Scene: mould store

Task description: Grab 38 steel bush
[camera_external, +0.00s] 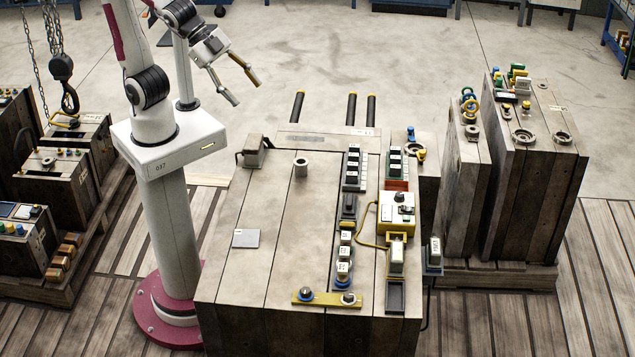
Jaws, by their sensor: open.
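A short grey metal cylinder with a hole in its top, which looks like the steel bush (301,168), stands upright on the left half of the large steel mould block (270,255). I cannot read any 38 on it. My gripper (246,93) is open and empty, its two fingers spread. It is in the air beyond the back left of the block, up and to the left of the bush in the picture, and well apart from it. Nothing hides the bush.
A row of labelled parts, a yellow-and-white device (397,212) and a yellow bar (326,298) fill the right and front. Three dark posts rise at the back. Open surface surrounds the bush.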

